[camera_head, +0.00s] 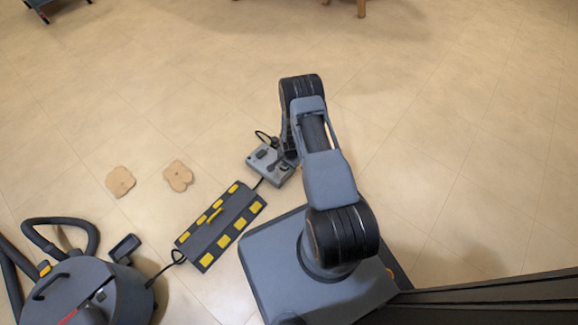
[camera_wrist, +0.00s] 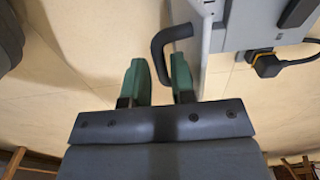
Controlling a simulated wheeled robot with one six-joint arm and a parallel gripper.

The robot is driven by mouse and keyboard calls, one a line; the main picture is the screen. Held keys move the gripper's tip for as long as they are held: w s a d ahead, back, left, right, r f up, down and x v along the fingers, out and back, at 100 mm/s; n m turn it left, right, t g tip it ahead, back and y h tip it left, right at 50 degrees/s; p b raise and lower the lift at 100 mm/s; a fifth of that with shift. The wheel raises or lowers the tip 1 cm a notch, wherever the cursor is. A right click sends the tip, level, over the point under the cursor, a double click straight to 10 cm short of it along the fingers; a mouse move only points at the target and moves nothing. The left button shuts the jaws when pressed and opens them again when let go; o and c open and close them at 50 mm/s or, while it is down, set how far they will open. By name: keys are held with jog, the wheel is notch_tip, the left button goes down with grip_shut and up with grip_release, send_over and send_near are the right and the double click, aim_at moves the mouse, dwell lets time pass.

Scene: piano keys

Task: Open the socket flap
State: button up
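The grey socket box (camera_head: 265,170) lies on the floor beside my arm in the head view, partly hidden by the arm's end. In the wrist view its body (camera_wrist: 255,22) is at the upper right. A light grey panel, seen nearly edge-on and apparently the flap (camera_wrist: 207,50), runs along its left side; I cannot tell its angle. A dark bent handle (camera_wrist: 162,45) sticks out left from the panel. My gripper (camera_wrist: 158,72) has green fingers spread apart, with the handle's bar between them and clear space beside it. In the head view the fingers are hidden.
A black plug with an orange part (camera_wrist: 265,63) and cable are on the box's right side. A black-and-yellow cable strip (camera_head: 218,226) lies near the box, with a vacuum cleaner (camera_head: 80,290) at lower left. Two tan flat pieces (camera_head: 120,181) (camera_head: 178,175) lie on otherwise open floor.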

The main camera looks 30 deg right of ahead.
jog(key=shift+c, duration=0.3)
grip_shut()
jog(key=shift+s+d+f, duration=0.2)
jog(key=shift+s+d, duration=0.05)
jog(key=shift+s, duration=0.3)
jog(key=shift+s+d+f, duration=0.15)
jog(key=shift+s+d, duration=0.1)
jog(key=shift+s, duration=0.3)
jog(key=shift+o, duration=0.3)
grip_release()
notch_tip(320, 180, up, 14)
jog(key=p, duration=0.6)
jog(key=shift+f, duration=0.1)
jog(key=shift+c, duration=0.2)
